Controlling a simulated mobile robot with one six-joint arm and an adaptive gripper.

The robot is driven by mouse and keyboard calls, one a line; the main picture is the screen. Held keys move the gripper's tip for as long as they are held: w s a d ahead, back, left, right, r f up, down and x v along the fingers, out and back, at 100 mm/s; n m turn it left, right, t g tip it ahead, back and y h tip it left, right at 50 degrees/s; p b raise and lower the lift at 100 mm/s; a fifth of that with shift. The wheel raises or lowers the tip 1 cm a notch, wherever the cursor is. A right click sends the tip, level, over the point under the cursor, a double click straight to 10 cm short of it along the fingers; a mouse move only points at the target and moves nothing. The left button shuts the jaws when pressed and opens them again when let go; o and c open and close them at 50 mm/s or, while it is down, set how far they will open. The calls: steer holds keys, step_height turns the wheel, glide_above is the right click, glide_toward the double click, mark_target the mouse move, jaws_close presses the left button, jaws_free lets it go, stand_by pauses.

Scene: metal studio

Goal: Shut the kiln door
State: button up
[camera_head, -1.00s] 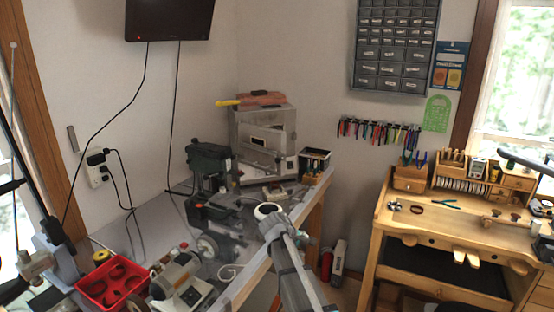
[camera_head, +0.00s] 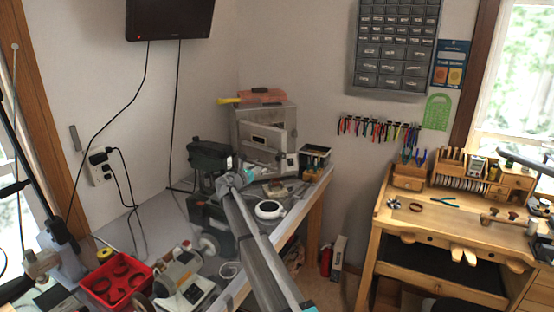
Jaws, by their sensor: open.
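The kiln (camera_head: 284,117) is a grey metal box at the back end of the workbench, in the corner. Its door (camera_head: 262,139) is a light panel with a small window on the front. It looks swung out at an angle, but how far is hard to tell at this size. My arm rises from the bottom middle, and its bent joint is in front of the kiln and to its left. A small teal cap shows just past that joint. I cannot make out my gripper or its fingers, nor any contact with the door.
A dark green machine (camera_head: 208,160) stands left of the kiln. A white round dish (camera_head: 270,210) lies in front of it. A red tray (camera_head: 117,281) and a grinder (camera_head: 183,277) are nearer. A wooden jeweller's bench (camera_head: 405,222) stands at right, beyond an open floor gap.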

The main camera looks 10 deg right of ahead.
mark_target(277, 158)
steer(key=shift+d, duration=0.15)
steer(key=x, duration=1.3)
steer(key=shift+w+d, duration=0.2)
steer(key=shift+w, duration=0.05)
steer(key=shift+c, duration=0.2)
